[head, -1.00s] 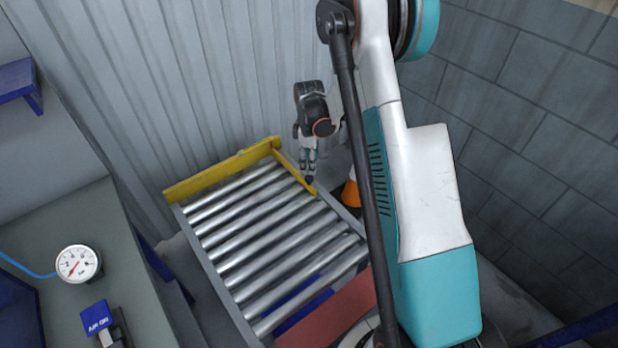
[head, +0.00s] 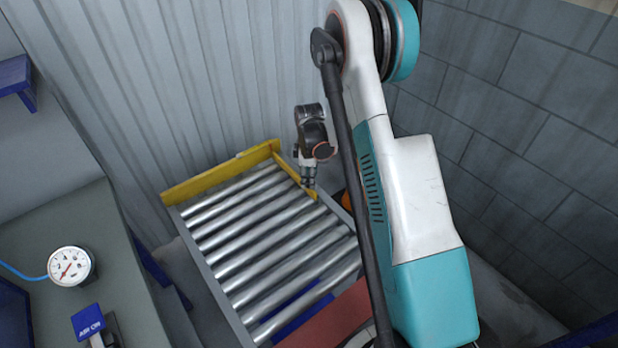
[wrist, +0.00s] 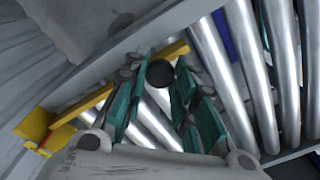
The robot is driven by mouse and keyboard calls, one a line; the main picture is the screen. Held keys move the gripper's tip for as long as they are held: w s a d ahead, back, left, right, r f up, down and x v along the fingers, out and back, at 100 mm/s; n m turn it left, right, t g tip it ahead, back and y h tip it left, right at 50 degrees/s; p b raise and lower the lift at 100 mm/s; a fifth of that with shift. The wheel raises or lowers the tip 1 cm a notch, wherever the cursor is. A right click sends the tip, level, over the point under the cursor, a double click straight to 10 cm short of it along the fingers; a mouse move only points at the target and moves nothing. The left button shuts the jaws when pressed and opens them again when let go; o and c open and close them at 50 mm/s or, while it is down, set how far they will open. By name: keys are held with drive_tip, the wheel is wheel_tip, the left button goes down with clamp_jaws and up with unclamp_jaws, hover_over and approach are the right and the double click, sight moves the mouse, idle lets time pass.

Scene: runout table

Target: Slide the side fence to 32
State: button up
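The runout table (head: 204,256) has shiny rollers in a grey frame. A yellow end board (head: 215,178) stands along its far edge. A yellow strip, seemingly the side fence (head: 290,169), runs along the right edge by my gripper (head: 308,183). In the wrist view the strip (wrist: 172,51) passes beyond my gripper (wrist: 161,77). A round black knob (wrist: 160,72) shows between its teal fingertips. The fingers are apart and look open, one on each side of the knob. I cannot tell whether they touch it. No scale number is readable.
A dial gauge (head: 71,266) and a blue AIR ON block (head: 88,321) are on the grey bench at left. A red panel (head: 325,318) lies at the table's near end. Corrugated and block walls close off the back and right. An orange object is partly hidden behind my arm.

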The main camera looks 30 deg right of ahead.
drive_tip(key=a, duration=0.2)
drive_tip(key=s+a, duration=0.1)
drive_tip(key=a, duration=0.2)
drive_tip(key=a+b, duration=0.1)
drive_tip(key=a, duration=0.2)
drive_tip(key=shift+s, duration=0.25)
clamp_jaws()
drive_tip(key=o, duration=1)
unclamp_jaws()
drive_tip(key=shift+r, duration=0.1)
wheel_tip(320, 180, up, 12)
drive_tip(key=shift+f, duration=0.1)
